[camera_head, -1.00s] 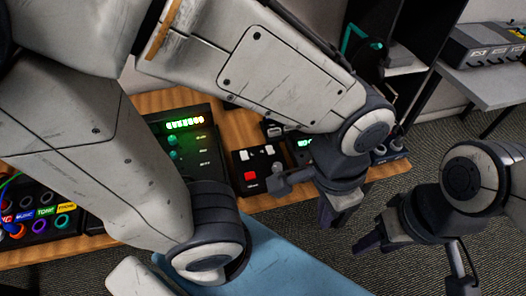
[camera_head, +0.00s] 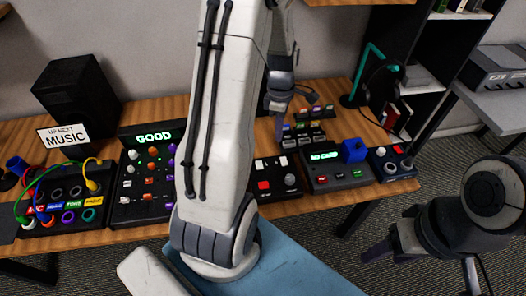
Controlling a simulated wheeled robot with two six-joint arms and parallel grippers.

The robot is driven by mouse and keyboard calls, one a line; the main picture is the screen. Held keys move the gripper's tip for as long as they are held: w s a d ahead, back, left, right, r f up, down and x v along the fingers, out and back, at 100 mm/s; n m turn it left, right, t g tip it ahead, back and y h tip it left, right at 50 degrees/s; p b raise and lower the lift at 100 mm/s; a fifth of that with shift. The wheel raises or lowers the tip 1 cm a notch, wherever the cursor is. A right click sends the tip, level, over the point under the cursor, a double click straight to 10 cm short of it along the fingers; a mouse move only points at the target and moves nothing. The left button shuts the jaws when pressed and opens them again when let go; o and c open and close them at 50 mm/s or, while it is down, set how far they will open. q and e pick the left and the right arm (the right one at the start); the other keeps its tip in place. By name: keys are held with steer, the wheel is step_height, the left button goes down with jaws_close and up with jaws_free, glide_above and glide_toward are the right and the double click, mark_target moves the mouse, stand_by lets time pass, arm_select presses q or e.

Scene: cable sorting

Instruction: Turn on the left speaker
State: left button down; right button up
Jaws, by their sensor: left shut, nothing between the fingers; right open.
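The left speaker (camera_head: 75,95), a black box, stands at the back left of the wooden table. Its front shows no lit light that I can make out. My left gripper (camera_head: 280,118) is shut and empty, reaching down over the back of the table, right of centre and well to the right of the speaker. My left arm hides the middle of the table, and I cannot tell whether a second speaker stands behind it. My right gripper (camera_head: 388,245) is open and empty, off the table's front right edge.
A "MUSIC" sign (camera_head: 63,136) stands before the speaker. Coloured cables plug into a socket panel (camera_head: 65,217) at left. A mixer (camera_head: 142,185) shows "GOOD". A red-button box (camera_head: 270,180), a display box (camera_head: 335,168) and a headphone stand (camera_head: 370,75) are at right.

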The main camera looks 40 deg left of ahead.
mark_target(260, 168)
arm_select(q)
steer(key=s+a+f+n, duration=0.1)
steer(key=a+f+n, duration=0.1)
steer(key=a+n, duration=0.3)
steer(key=shift+s+a+f, duration=0.2)
steer(key=shift+a+f, duration=0.05)
steer(key=shift+a, duration=0.7)
steer(key=shift+f, duration=0.1)
steer(key=f+p, duration=0.1)
steer(key=f, duration=0.3)
steer(key=d+f, duration=0.1)
steer(key=f, duration=0.3)
steer(key=s+f+p, duration=0.1)
steer(key=f, duration=0.4)
steer(key=shift+d+f+p, duration=0.1)
steer(key=shift+d+p, duration=0.1)
steer(key=shift+p, duration=0.1)
steer(key=shift+f, duration=0.25)
